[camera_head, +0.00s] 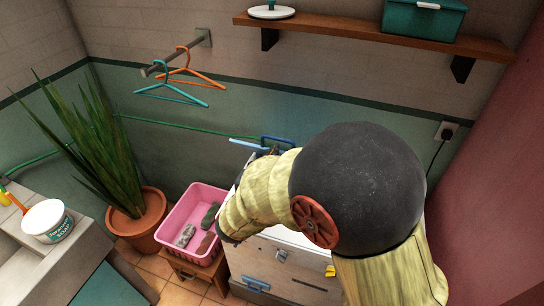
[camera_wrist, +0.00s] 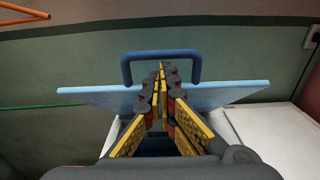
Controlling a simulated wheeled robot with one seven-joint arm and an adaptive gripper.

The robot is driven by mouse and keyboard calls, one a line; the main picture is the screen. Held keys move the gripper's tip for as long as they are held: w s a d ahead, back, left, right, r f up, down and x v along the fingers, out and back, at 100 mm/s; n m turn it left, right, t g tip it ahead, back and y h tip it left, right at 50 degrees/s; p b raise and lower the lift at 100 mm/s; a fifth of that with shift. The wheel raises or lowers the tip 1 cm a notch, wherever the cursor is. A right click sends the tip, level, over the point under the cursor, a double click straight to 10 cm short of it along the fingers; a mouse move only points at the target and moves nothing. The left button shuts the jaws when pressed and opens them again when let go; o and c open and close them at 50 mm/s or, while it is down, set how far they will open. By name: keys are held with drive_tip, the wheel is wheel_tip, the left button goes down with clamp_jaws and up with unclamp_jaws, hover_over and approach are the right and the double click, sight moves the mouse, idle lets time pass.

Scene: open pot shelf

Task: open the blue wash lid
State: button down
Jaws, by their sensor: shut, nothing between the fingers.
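The blue wash lid (camera_wrist: 90,96) is a light blue panel with a dark blue bar handle (camera_wrist: 161,55). In the wrist view it stands raised and tilted above the white washer body (camera_wrist: 275,135). In the head view, only a strip of the lid (camera_head: 244,146) and its handle (camera_head: 277,139) show at the back, near the wall; my arm hides the rest. My gripper (camera_wrist: 162,68) is shut and empty. Its fingertips overlap the handle opening in the wrist view; I cannot tell whether they touch the lid or handle.
A pink basket (camera_head: 184,212) with several items sits left of the washer. A potted plant (camera_head: 138,217) stands farther left. Hangers (camera_head: 178,82) hang from a wall rod. A wooden shelf (camera_head: 350,33) runs above the washer, bearing a teal box (camera_head: 424,18). A red wall stands at right.

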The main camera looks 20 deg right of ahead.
drive_tip(key=shift+g+y, duration=0.7)
drive_tip(key=shift+g, duration=0.2)
drive_tip(key=w+d+r+p, duration=0.1)
drive_tip(key=r+p, duration=0.1)
drive_tip(key=p, duration=0.1)
drive_tip(key=w+d+r+p, duration=0.1)
drive_tip(key=w+p, duration=0.1)
drive_tip(key=p, duration=0.1)
drive_tip(key=w+d+r+p, duration=0.1)
drive_tip(key=r+p, duration=0.1)
drive_tip(key=p, duration=0.1)
drive_tip(key=shift+w+d+r, duration=0.3)
drive_tip(key=shift+w, duration=0.05)
drive_tip(key=w+d+r+g+y+p, duration=0.2)
drive_tip(key=w+d+p, duration=0.4)
drive_tip(key=w+p, duration=0.3)
drive_tip(key=shift+d+r+g+p, duration=0.2)
drive_tip(key=shift+r+g+p, duration=0.55)
drive_tip(key=shift+p, duration=1.25)
drive_tip(key=shift+a, duration=0.1)
